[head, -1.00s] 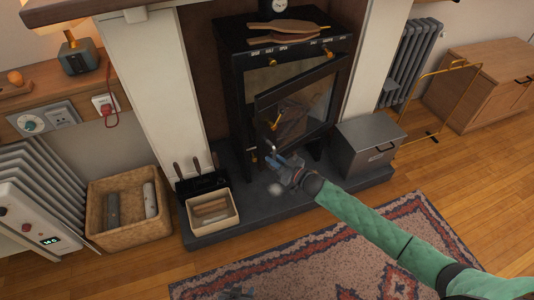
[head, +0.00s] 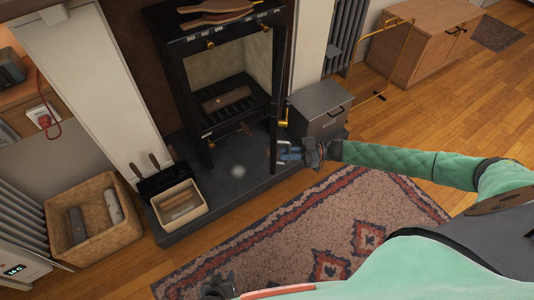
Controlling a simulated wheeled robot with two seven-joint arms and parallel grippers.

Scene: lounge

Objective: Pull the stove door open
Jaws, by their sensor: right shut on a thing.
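The black stove (head: 211,140) stands on a dark hearth slab with its front open. Its door (head: 275,98) is swung wide out to the right and shows almost edge-on, with a brass fitting (head: 284,122) on its outer side. The firebox inside shows a grate with a log (head: 226,98). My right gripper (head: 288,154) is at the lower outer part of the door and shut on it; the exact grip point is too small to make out. My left gripper (head: 217,287) is low at the bottom edge, away from the stove, its fingers unclear.
A grey metal box (head: 318,104) stands right of the stove, close behind the door and my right gripper. A kindling box (head: 180,207), a tool holder and a log basket (head: 92,222) stand to the left. A patterned rug (head: 330,225) covers the floor in front.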

